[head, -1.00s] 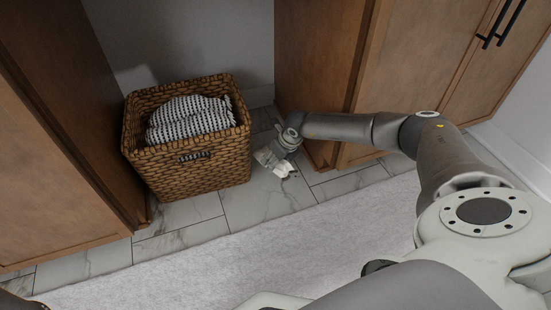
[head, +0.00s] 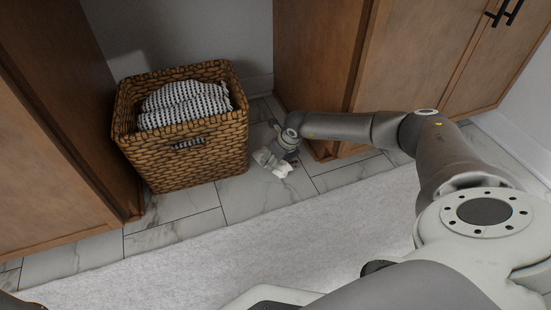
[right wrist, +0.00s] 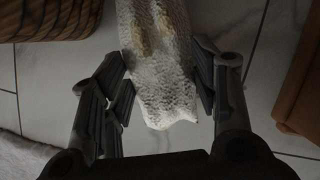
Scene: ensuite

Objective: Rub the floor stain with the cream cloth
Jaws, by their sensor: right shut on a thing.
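My right gripper (head: 271,157) is low over the tiled floor, just right of the basket, and is shut on the cream cloth (head: 282,168). In the right wrist view the knitted cloth (right wrist: 165,85) lies between the two fingers and extends past them to the top edge. Yellow-brown marks show on the cloth near the top of that view. I cannot tell whether the cloth touches the floor. No stain is clear on the floor; the gripper and cloth hide the tile beneath them. My left gripper is not in view.
A woven basket (head: 190,158) holding a black-and-white patterned cloth (head: 185,105) stands close left of my right gripper. Wooden cabinets stand at left (head: 50,150) and right (head: 320,70). A pale rug (head: 200,262) covers the nearer floor, with bare tile (head: 180,205) between.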

